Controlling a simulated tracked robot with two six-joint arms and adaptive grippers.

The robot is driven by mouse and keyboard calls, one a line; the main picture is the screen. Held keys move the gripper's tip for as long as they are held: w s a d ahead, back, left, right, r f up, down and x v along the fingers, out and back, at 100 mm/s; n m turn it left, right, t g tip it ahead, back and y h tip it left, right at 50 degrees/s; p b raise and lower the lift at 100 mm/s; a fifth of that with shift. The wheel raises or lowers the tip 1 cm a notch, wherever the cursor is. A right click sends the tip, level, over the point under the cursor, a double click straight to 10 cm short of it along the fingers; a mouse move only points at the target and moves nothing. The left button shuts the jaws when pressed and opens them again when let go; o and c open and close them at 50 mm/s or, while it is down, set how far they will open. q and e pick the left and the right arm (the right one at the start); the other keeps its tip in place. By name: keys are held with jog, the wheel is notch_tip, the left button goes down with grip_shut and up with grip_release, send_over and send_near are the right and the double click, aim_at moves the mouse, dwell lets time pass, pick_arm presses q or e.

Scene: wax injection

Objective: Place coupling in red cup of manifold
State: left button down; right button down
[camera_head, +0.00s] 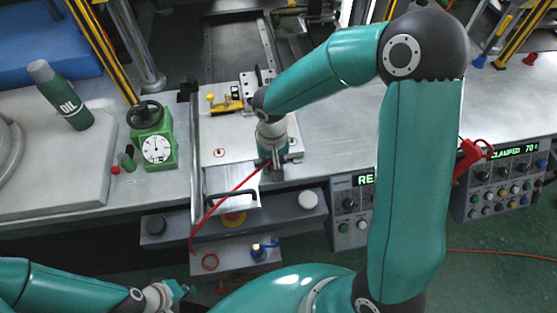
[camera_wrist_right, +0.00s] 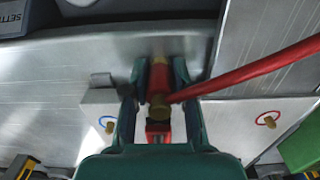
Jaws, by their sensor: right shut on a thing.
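My right gripper (camera_wrist_right: 155,105) is shut on the red coupling (camera_wrist_right: 159,75), which has a brass end and a red hose (camera_wrist_right: 260,68) running off it. In the head view the right gripper (camera_head: 274,165) is above the front part of the white plate, and the red hose (camera_head: 222,198) hangs down to the left.
The white plate (camera_head: 225,135) has a red-ringed brass port (camera_wrist_right: 267,119) and a blue-ringed one (camera_wrist_right: 106,123). A black handle (camera_head: 232,196) and a shelf with knobs (camera_head: 290,215) lie between plate and ledge. A green gauge (camera_head: 155,150) and oil bottle (camera_head: 60,95) stand left.

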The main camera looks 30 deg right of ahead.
jog(key=c, duration=0.9)
grip_release()
jog(key=shift+s+f, duration=0.1)
jog(key=shift+f, duration=0.05)
